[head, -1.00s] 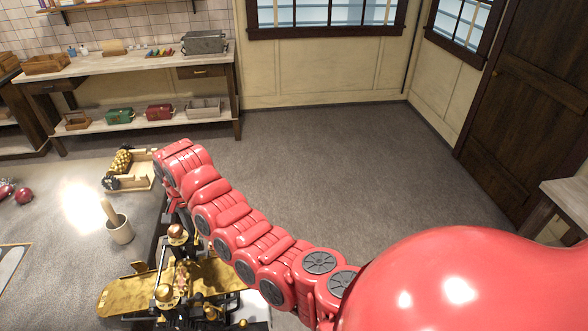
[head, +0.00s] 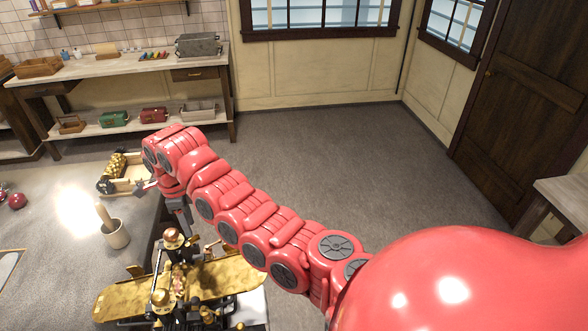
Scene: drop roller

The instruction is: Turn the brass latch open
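The brass drop roller machine (head: 180,282) stands at the bottom left, with a long brass tray, dark posts and copper-topped knobs. I cannot single out the brass latch among its small parts. My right arm reaches in from the right, and my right gripper (head: 177,210) hangs below its far end, just above and behind the machine. Red arm links hide most of this gripper, so I cannot tell whether its fingers are apart or together. I see no contact with the machine. My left gripper is out of view.
A wooden tray (head: 128,187) with spare brass rollers lies on the grey worktop (head: 60,205). A cream cup (head: 115,235) with a wooden pestle stands beside the machine, near a bright glare. Red balls (head: 17,201) lie at the left. A shelved bench (head: 130,65) stands behind open floor.

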